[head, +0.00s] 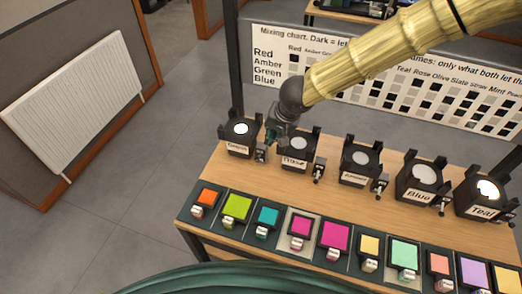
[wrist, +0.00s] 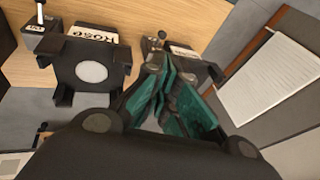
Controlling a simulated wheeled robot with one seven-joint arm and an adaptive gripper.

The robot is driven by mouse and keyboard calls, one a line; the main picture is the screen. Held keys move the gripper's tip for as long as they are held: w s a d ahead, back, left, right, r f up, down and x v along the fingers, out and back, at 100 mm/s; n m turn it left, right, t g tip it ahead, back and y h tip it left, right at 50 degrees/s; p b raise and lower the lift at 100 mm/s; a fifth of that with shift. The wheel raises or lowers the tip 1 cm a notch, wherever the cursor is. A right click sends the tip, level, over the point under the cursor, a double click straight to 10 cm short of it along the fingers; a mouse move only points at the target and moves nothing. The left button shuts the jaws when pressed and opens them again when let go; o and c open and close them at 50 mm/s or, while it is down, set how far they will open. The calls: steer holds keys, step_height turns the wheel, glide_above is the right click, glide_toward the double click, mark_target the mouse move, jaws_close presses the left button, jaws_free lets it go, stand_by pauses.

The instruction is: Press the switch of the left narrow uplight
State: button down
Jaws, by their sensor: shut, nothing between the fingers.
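The leftmost uplight (head: 239,143) is a black box with a bright white round top and a label too small to read surely. Its small switch box (head: 261,153) stands at its right front corner. In the wrist view this uplight (wrist: 203,60) is partly hidden behind my fingers, and its switch (wrist: 154,42) shows just beyond the fingertips. My gripper (head: 271,137), with teal finger pads, is shut and empty. It is above and beside the switch, between the leftmost uplight and the Rose uplight. In the wrist view the fingertips (wrist: 162,66) point toward the switch; contact cannot be told.
More uplights with switches continue right, including Blue (head: 420,181) and a lit Teal (head: 485,196). Coloured swatches (head: 237,207) line the wooden table's (head: 215,165) front. A mixing chart (head: 270,47) stands behind.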

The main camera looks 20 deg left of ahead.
mark_target(258, 157)
steer(key=x, duration=1.4)
steer(key=shift+p, duration=0.4)
steer(key=shift+s+f, duration=0.1)
steer(key=shift+f+b, duration=0.2)
steer(key=shift+b, duration=0.5)
steer(key=shift+s+b, duration=0.1)
steer(key=shift+b, duration=0.25)
